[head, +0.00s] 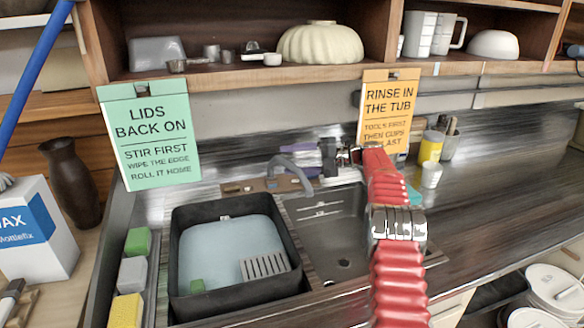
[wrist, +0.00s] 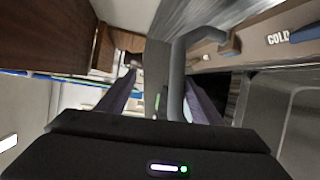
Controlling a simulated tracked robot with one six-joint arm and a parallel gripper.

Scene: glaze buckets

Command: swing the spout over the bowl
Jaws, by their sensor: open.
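The grey curved spout (head: 290,163) rises behind the sink near the divide between its two halves. It also shows in the wrist view (wrist: 177,80), bending down between my fingers, nearer the right one. The metal bowl of the sink (head: 335,235) is on the right, bare and empty, partly hidden by my red arm. My gripper (head: 312,160) is just right of the spout in the head view. In the wrist view my gripper (wrist: 160,85) has its purple fingers apart on either side of the spout. I cannot tell whether either finger touches it.
A black tub (head: 185,250) with pale blue liquid fills the left side of the sink. Sponges (head: 133,275) stand left of it. A yellow container (head: 430,147) and white cup (head: 431,175) stand at the right back. A panel marked COLD (wrist: 280,38) is right of the spout.

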